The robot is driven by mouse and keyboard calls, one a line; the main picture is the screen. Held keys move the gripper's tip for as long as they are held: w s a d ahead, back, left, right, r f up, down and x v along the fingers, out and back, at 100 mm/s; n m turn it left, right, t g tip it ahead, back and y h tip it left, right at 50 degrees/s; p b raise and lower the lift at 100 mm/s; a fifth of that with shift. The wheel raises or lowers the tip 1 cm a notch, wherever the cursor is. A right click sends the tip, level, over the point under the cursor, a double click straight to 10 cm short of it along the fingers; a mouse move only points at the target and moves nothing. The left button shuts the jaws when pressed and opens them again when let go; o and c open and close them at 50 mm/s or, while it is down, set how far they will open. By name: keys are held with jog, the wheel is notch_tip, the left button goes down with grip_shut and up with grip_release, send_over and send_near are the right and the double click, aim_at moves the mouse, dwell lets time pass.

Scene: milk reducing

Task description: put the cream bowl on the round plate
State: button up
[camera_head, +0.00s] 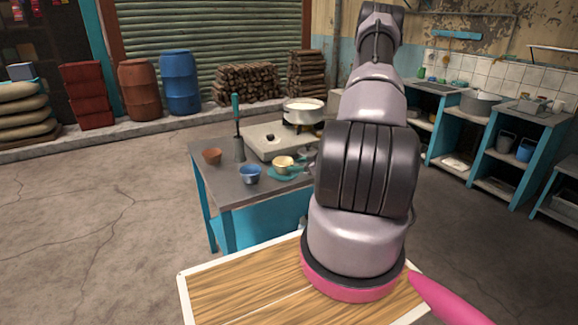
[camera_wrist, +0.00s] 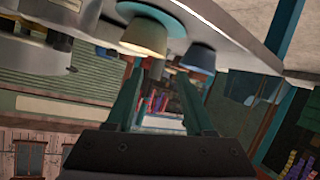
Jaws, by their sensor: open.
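The cream bowl (camera_head: 284,162) is upright on the worktable and appears to rest on the teal round plate (camera_head: 292,174). The bowl also shows in the wrist view (camera_wrist: 145,38), tipped over by the camera's angle, with the plate's edge (camera_wrist: 178,22) behind it. My gripper (camera_wrist: 160,70) is open, its two teal fingers apart with nothing held between them. The cream bowl lies just beyond the fingertips, nearer the left finger. In the head view my arm hides most of the gripper.
A blue bowl (camera_head: 250,175) stands left of the plate, a terracotta bowl (camera_head: 212,157) farther left. A stove with a white pot (camera_head: 304,110) is at the back. The table's front left is clear.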

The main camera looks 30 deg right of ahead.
notch_tip(320, 180, up, 30)
jog(key=s+a+m+g+h, duration=0.1)
jog(key=a+m+g+h, duration=0.25)
jog(key=m+h, duration=0.25)
jog(key=s+a+r+m+y, duration=0.1)
jog(key=s+a+r, duration=0.3)
jog(key=s+a, duration=0.2)
jog(key=s+a+r+m+g+y, duration=0.1)
jog(key=s+a+r, duration=0.3)
jog(key=s, duration=0.7)
jog(key=s+a+r+m+g+y, duration=0.1)
jog(key=s+a+r+m+y, duration=0.1)
jog(key=s+a+r, duration=0.3)
jog(key=s+a, duration=0.2)
jog(key=s, duration=0.1)
jog(key=shift+s+a+m, duration=0.15)
jog(key=shift+a+m, duration=0.2)
jog(key=shift+m, duration=0.05)
jog(key=shift+r, duration=0.1)
